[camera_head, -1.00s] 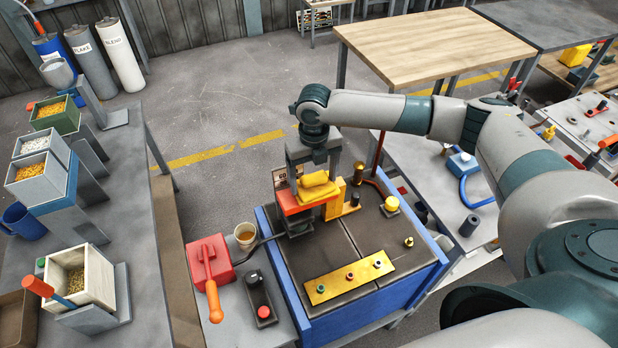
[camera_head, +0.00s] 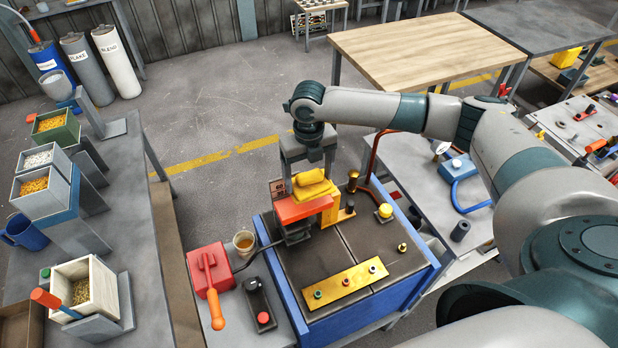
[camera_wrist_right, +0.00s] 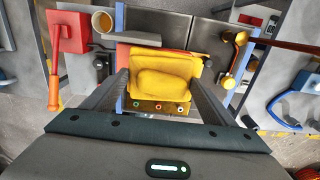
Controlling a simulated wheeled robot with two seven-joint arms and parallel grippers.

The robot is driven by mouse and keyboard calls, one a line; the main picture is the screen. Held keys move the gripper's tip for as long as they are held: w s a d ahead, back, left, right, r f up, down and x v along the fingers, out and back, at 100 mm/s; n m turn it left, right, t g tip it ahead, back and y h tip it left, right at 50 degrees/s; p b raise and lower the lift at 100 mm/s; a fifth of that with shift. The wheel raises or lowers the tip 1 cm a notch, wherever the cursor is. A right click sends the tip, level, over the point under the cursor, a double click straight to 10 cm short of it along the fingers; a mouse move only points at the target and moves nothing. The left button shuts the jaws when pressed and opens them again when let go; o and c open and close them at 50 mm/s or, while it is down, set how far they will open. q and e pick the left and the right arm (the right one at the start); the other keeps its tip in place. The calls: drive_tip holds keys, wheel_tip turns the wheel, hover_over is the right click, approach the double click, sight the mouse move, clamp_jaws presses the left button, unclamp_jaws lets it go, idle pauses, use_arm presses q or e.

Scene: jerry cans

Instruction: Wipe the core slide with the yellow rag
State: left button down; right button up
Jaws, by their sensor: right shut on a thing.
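The yellow rag (camera_head: 311,184) is a folded, padded cloth held between the grey fingers of my right gripper (camera_head: 308,178). The gripper is shut on it, over the orange-red block of the machine on the bench. In the right wrist view the rag (camera_wrist_right: 166,78) fills the space between the fingertips and covers much of what lies below. The orange-red block (camera_head: 301,209) has a yellow block (camera_head: 334,210) beside it. I cannot tell for sure which part is the core slide, or whether the rag touches the block. My left gripper is out of view.
A gold plate (camera_head: 345,285) with several coloured bushings lies on the dark bench top. Around it are a yellow knob (camera_head: 385,210), a red box with an orange lever (camera_head: 209,268), a cup (camera_head: 244,242) and a copper-coloured pipe (camera_head: 373,160).

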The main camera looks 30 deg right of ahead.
drive_tip(key=shift+r, duration=0.4)
drive_tip(key=shift+r, duration=0.1)
drive_tip(key=shift+r, duration=1.45)
drive_tip(key=shift+s+f, duration=0.1)
